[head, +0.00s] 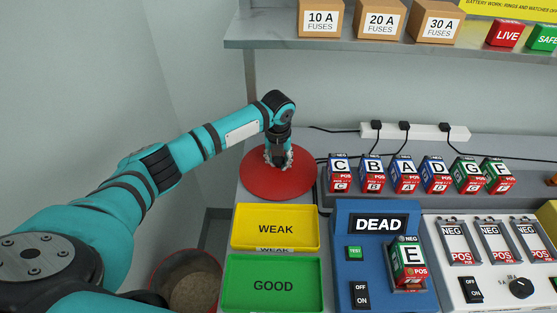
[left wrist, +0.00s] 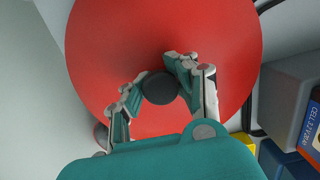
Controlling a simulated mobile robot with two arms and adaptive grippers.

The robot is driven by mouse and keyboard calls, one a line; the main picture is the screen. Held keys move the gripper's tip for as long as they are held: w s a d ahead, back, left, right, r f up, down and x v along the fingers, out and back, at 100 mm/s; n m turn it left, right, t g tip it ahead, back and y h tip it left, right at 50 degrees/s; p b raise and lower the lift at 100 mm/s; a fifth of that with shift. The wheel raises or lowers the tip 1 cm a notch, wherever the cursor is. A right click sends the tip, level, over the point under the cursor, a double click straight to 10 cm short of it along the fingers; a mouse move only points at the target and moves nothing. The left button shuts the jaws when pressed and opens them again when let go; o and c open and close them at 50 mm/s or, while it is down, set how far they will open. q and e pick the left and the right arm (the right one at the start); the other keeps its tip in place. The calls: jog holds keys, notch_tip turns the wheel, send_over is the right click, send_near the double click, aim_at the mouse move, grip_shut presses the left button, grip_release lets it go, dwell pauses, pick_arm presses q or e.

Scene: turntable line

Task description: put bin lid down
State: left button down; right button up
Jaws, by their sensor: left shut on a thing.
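The bin lid (head: 262,186) is a round red disc with a dark knob (left wrist: 160,88) in its middle. It lies flat at the back left corner of the bench, behind the yellow tray; whether it touches the bench top I cannot tell. My left gripper (head: 278,161) points down over the lid's middle. In the left wrist view its two fingers (left wrist: 157,90) are shut on the knob from both sides. The open round bin (head: 187,281), with a red rim and brownish inside, stands low at the left of the bench. My right gripper is not in view.
A yellow WEAK tray (head: 275,228) and a green GOOD tray (head: 273,284) lie in front of the lid. A blue tester (head: 350,225) holds battery E. Several lettered batteries (head: 405,175) stand in a row to the right. A shelf (head: 340,43) with fuse boxes hangs above.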

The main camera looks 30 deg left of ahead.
aim_at(279, 160)
pick_arm(q)
jog(key=shift+f, duration=0.1)
jog(key=c, duration=1)
grip_release()
jog(key=shift+o, duration=0.2)
jog(key=r, duration=0.5)
jog(key=s+r, duration=0.1)
jog(key=r, duration=0.1)
jog(key=shift+d+r+b, duration=0.2)
jog(key=shift+r+b, duration=0.15)
jog(key=shift+w, duration=0.1)
